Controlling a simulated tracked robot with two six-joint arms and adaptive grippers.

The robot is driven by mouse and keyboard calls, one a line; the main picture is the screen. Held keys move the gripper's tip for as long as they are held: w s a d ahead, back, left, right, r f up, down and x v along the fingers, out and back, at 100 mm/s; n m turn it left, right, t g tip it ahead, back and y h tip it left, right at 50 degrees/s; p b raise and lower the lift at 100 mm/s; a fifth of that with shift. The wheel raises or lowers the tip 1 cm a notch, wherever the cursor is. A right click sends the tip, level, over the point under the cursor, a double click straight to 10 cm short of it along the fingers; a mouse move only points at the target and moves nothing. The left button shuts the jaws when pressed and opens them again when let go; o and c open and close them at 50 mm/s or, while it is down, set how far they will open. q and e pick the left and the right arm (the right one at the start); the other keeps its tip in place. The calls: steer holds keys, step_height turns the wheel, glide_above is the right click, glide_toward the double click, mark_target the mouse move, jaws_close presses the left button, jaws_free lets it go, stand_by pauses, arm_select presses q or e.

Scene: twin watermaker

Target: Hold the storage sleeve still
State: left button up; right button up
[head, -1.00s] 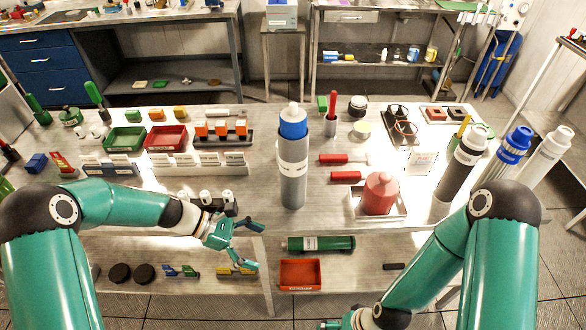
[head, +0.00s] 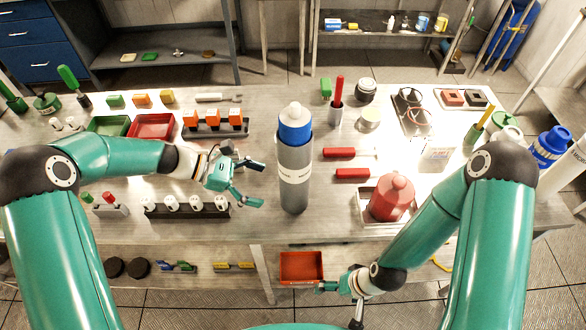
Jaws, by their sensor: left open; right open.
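A tall grey sleeve (head: 294,190) with a white label band stands upright near the table's front edge. A blue collar and a white cap top it. I take it for the storage sleeve; its label is too small to read. My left gripper (head: 262,183) is open just left of the sleeve, fingers pointing toward it, with a visible gap. My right gripper (head: 336,306) is open and empty, low in front of the table near the red tray, apart from the sleeve.
A red bottle (head: 391,199) stands in a white tray right of the sleeve. Red-handled tools (head: 340,153) lie behind that tray. A rack of white-topped pieces (head: 187,210) sits below my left forearm. An empty red tray (head: 301,267) is on the lower shelf.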

mark_target(290, 194)
arm_select(q)
steer(key=b+x, duration=0.3)
steer(key=x, duration=0.4)
steer(key=shift+d+f+b, duration=0.15)
steer(key=shift+f+b, duration=0.1)
steer(key=shift+b, duration=0.1)
steer(key=shift+d+f, duration=0.25)
steer(key=shift+d, duration=0.4)
steer(key=shift+c, duration=0.3)
steer(key=c, duration=1.3)
steer(key=o, duration=1.4)
steer(key=c, duration=1.4)
